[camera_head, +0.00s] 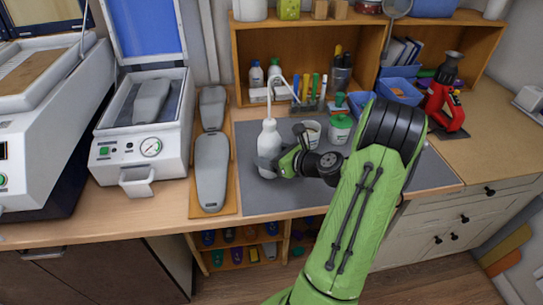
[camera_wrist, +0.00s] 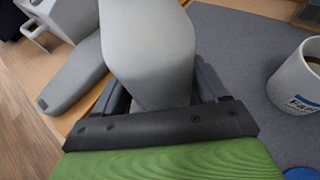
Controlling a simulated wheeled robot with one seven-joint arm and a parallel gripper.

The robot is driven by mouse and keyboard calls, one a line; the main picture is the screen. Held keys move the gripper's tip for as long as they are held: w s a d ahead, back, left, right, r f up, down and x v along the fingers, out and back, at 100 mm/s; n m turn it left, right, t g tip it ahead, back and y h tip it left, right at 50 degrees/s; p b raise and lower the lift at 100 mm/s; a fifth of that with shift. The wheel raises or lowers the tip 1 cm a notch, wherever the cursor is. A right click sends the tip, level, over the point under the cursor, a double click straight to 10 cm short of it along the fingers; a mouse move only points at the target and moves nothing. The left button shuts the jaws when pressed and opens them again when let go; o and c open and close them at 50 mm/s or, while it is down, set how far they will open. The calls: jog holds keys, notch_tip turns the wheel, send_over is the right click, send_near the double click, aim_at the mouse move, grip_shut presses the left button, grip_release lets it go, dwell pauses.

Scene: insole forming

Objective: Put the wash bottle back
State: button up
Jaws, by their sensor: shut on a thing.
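The wash bottle (camera_head: 268,139) is white with a thin bent spout tube rising from its top. It is roughly upright over the left part of the grey mat (camera_head: 330,185). My gripper (camera_head: 268,166) is shut around the bottle's lower body. In the wrist view the bottle (camera_wrist: 150,50) fills the space between the two fingers of my gripper (camera_wrist: 160,98). Its base is hidden by the fingers, so I cannot tell whether it touches the mat.
A white mug (camera_head: 311,131) and a green-lidded jar (camera_head: 340,128) stand right of the bottle. Grey shoe lasts (camera_head: 211,170) lie on a wooden board to the left, near a forming press (camera_head: 140,165). Behind are a pen rack (camera_head: 308,104) and wooden shelf (camera_head: 243,60). The front mat is clear.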

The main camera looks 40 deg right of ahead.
jog(key=shift+f, duration=0.1)
jog(key=o, duration=1.6)
